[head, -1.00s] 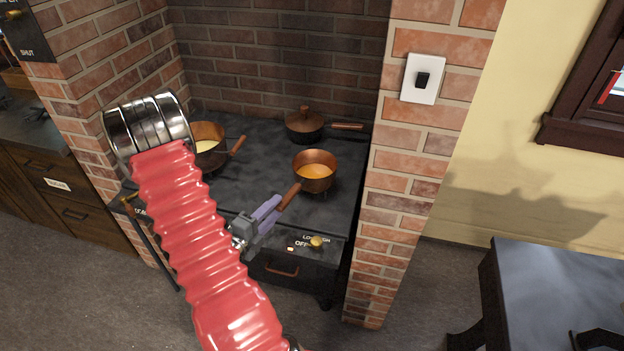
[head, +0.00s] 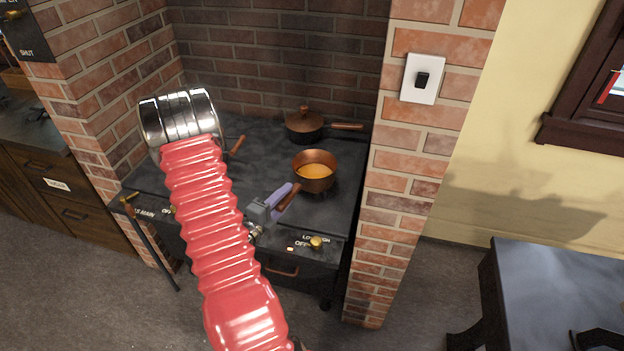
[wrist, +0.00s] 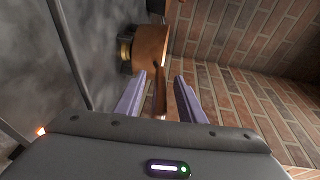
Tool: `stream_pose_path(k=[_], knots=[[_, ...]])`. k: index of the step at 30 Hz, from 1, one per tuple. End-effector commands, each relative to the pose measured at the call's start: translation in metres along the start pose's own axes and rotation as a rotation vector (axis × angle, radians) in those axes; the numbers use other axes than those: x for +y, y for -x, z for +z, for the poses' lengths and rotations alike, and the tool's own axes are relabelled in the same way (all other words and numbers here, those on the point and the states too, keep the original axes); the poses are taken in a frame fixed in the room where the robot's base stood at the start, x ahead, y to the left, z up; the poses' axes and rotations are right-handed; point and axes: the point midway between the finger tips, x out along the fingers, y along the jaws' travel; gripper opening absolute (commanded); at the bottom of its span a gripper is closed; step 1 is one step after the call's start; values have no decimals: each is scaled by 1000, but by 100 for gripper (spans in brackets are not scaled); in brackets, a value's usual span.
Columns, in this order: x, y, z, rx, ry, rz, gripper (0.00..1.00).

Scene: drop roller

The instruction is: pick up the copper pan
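The copper pan (head: 314,172), with orange contents, stands on the right front of the dark stove. Its wooden handle (head: 290,203) points toward the front left. My gripper (head: 283,194) is at the handle's end. In the wrist view the pan (wrist: 152,48) is upper centre, and its handle (wrist: 160,92) runs down between the two purple fingers (wrist: 158,98). Contact cannot be told.
A lidded pan (head: 304,127) stands behind the copper pan. Another pan at left is mostly hidden by my red arm; its handle (head: 237,144) shows. A brick pillar (head: 412,150) rises close on the right. Stove knobs (head: 316,242) line the front edge.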

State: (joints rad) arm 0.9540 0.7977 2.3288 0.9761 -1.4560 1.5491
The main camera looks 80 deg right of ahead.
Motion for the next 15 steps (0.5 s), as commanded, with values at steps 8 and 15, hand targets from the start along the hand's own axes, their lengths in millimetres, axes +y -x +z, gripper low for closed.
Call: stream_pose_path(k=[8, 15], knots=[[1, -20, 0, 0, 1, 1, 36], [1, -20, 0, -1, 1, 1, 36]])
